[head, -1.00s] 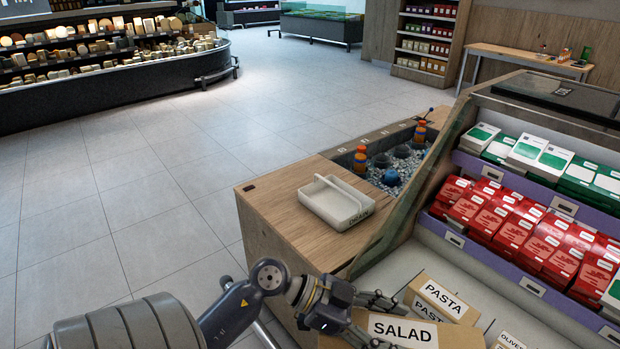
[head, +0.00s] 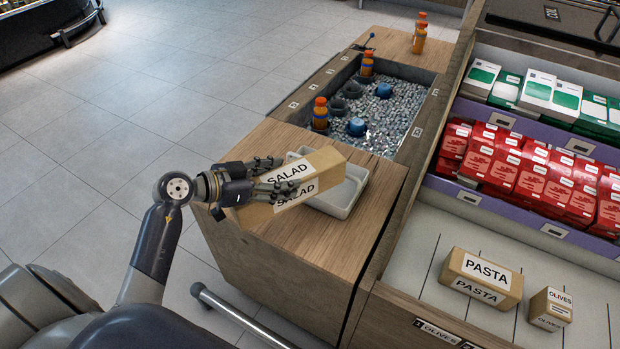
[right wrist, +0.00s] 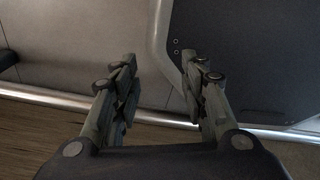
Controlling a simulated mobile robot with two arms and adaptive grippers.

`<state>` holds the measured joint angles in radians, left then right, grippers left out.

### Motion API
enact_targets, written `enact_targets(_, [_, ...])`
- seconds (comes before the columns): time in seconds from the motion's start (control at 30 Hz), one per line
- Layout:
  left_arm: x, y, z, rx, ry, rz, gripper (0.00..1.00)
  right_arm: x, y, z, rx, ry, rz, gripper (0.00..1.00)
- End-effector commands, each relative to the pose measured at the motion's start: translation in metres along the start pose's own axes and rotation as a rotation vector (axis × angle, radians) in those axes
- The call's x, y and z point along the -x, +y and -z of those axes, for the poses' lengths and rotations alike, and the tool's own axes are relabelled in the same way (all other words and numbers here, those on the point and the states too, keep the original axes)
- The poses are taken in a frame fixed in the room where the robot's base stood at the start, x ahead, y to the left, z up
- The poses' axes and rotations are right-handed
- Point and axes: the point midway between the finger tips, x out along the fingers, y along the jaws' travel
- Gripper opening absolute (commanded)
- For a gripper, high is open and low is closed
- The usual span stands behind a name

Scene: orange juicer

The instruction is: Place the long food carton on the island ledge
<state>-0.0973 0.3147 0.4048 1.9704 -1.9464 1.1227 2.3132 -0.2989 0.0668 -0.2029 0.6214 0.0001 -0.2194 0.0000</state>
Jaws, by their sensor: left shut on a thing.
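The long food carton (head: 318,172) is brown cardboard with white SALAD labels. My left gripper (head: 280,176) is shut on its left end in the head view. The carton is tilted, its right end higher in the picture, and it covers part of a white tray (head: 345,205). Whether it touches the tray or the wood cannot be told. The island ledge (head: 300,238) is a wooden top with bare wood around the tray. My right gripper (right wrist: 160,95) is open and empty in the right wrist view.
Behind the tray is a sunken bin (head: 385,110) of ice with orange bottles and blue items. A PASTA carton (head: 482,280) and an OLIVES carton (head: 550,308) stand on the lower shelf at right. Red boxes (head: 520,175) fill the shelf above.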

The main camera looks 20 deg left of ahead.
Motion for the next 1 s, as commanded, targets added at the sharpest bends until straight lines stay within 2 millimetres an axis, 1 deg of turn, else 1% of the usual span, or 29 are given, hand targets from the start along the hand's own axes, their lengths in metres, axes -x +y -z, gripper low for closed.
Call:
enact_targets(0.03, [-0.004,-0.025,0.008,0.025,0.008,0.056,0.27,0.006,0.003,0.000,0.001,-0.001,-0.003,0.40])
enact_targets(0.07, [-0.006,-0.040,0.010,0.041,0.009,0.091,0.27,0.007,0.004,0.000,0.001,-0.002,-0.005,0.40])
enact_targets(0.1, [-0.009,-0.059,0.011,0.059,0.008,0.136,0.27,0.009,0.005,-0.001,0.002,-0.002,-0.006,0.40])
enact_targets(0.2, [-0.015,-0.101,0.015,0.103,0.008,0.239,0.27,0.014,0.009,-0.001,0.002,-0.004,-0.011,0.40])
enact_targets(0.3, [-0.020,-0.134,0.016,0.137,0.007,0.323,0.27,0.018,0.014,-0.003,0.001,-0.006,-0.016,0.40])
enact_targets(0.4, [-0.024,-0.158,0.018,0.162,0.006,0.385,0.27,0.021,0.018,-0.004,0.002,-0.009,-0.021,0.40])
enact_targets(0.5, [-0.028,-0.173,0.018,0.178,0.004,0.425,0.27,0.023,0.020,-0.005,0.003,-0.010,-0.023,0.40])
enact_targets(0.57, [-0.030,-0.178,0.016,0.183,0.003,0.440,0.27,0.022,0.019,-0.005,0.003,-0.010,-0.023,0.40])
enact_targets(0.67, [-0.036,-0.181,0.001,0.187,-0.001,0.448,0.27,0.019,0.019,-0.005,0.003,-0.010,-0.022,0.40])
enact_targets(0.8, [-0.047,-0.181,-0.025,0.187,-0.001,0.448,0.27,0.013,0.016,-0.005,0.003,-0.009,-0.018,0.40])
enact_targets(0.9, [-0.052,-0.181,-0.037,0.185,0.000,0.449,0.27,0.010,0.011,-0.004,0.002,-0.008,-0.013,0.40])
enact_targets(1.0, [-0.054,-0.181,-0.042,0.183,0.002,0.449,0.27,0.008,0.006,-0.003,0.001,-0.006,-0.007,0.40])
